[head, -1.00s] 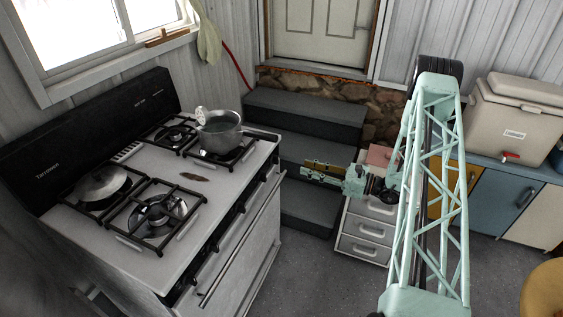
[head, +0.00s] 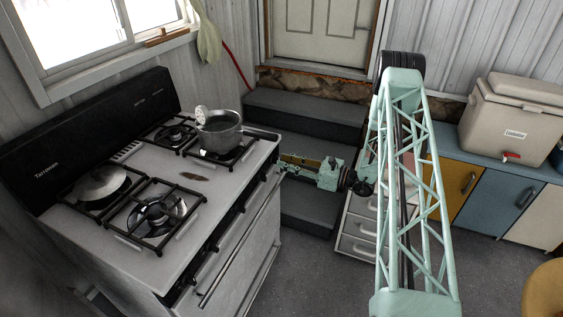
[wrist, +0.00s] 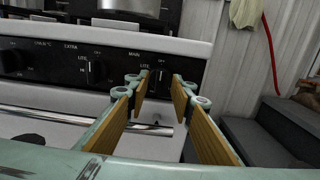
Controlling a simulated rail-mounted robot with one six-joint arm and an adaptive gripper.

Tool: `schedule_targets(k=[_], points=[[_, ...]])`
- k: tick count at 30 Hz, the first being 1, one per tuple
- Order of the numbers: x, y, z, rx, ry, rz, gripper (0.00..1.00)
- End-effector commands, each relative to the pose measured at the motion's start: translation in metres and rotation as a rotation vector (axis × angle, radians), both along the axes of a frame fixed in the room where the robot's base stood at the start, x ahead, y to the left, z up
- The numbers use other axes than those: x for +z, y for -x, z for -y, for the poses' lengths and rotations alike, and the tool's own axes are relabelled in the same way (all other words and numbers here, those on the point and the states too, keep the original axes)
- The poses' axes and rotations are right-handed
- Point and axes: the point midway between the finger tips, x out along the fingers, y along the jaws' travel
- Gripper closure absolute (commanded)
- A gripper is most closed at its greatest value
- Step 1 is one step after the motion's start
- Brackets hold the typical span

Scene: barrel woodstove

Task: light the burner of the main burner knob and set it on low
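The stove (head: 190,190) stands at the left in the head view, with dark knobs along its front panel. In the wrist view, the word MAIN is printed on the black panel, and the main burner knob (wrist: 161,79) shows just right of it, between my fingertips. My gripper (wrist: 161,88) is open and empty, its yellow-padded fingers pointing at that knob, one on each side in the picture; contact cannot be told. In the head view my gripper (head: 283,162) is near the right end of the stove front. No flame is visible on the burners.
An EXTRA knob (wrist: 96,73) sits left of the main one. The oven handle (wrist: 85,121) runs below the panel. Dark steps (head: 305,150) lie to the right.

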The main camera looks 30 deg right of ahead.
Motion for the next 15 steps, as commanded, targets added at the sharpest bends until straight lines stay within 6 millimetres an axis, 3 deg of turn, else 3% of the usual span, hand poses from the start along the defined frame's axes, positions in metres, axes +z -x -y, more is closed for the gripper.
schedule_targets(k=[15], points=[[0.000, -0.016, -0.012, 0.000, 0.001, 0.001, 0.78]])
